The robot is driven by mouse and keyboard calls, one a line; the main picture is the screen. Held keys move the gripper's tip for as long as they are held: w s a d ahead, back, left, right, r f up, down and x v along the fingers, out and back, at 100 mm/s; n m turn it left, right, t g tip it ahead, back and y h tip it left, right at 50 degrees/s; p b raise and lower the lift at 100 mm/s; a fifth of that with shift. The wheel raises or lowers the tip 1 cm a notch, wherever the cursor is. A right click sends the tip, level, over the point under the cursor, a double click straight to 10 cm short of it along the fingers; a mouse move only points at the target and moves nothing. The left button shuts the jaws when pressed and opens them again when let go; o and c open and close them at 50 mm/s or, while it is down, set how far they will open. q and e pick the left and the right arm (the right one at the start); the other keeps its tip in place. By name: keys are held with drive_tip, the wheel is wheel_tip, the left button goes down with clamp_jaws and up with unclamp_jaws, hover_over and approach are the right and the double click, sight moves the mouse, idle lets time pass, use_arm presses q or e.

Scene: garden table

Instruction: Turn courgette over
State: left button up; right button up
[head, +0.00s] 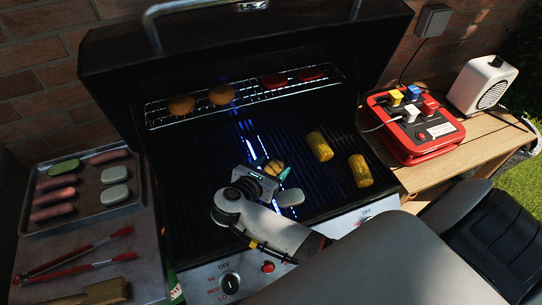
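My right gripper (272,176) is low over the middle of the grill grate (210,200). A small yellowish piece with dark marks (274,167) shows at its fingers. It may be the courgette, but the gripper partly covers it, and I cannot tell whether the fingers grip it. A green-edged oval slice (63,167), which looks like courgette, lies on the metal tray (85,222) at the left. My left gripper is not in view.
Two yellow corn pieces (319,146) (360,170) lie on the grate to the right. The raised rack (245,98) holds two buns and two red rounds. Sausages and pale ovals share the tray. Red tongs (78,253) lie in front of it. A red box (415,125) stands at right.

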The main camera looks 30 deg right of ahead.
drive_tip(key=shift+s+a+r, duration=0.1)
drive_tip(key=shift+s+a, duration=0.1)
drive_tip(key=shift+a, duration=0.25)
drive_tip(key=b+v, duration=0.2)
drive_tip(key=v, duration=0.7)
drive_tip(key=shift+s+a+b, duration=0.15)
drive_tip(key=shift+a+b, duration=0.1)
drive_tip(key=shift+b, duration=0.05)
drive_tip(key=shift+v, duration=0.8)
drive_tip(key=shift+d+r, duration=0.1)
drive_tip(key=shift+d, duration=0.05)
